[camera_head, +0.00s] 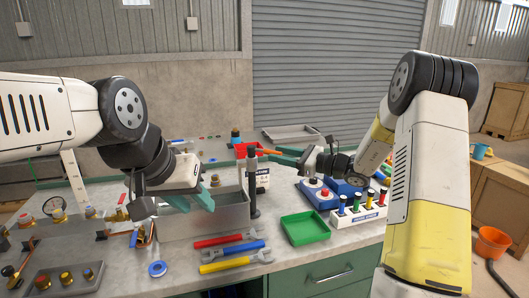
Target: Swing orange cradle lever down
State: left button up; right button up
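A small orange piece (272,153), which may be the cradle lever, shows behind the grey tank-like box and right of a black post (252,185). My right gripper (272,157) has its teal fingers pointing left, right at the orange piece. I cannot tell whether they touch or grip it. My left gripper (195,203) points down and right, its teal fingers over the left part of the open grey box (232,218). Its fingers look apart, with nothing seen between them. The cradle itself is not clearly visible.
A green tray (305,228) and red, blue and yellow wrenches (234,252) lie at the front of the bench. A white rack with coloured handles (358,215) and a blue box with a red button (318,192) stand right. Brass fittings (67,278) crowd the left.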

aim_at(268, 152)
jog(key=shift+x, duration=2.8)
grip_shut()
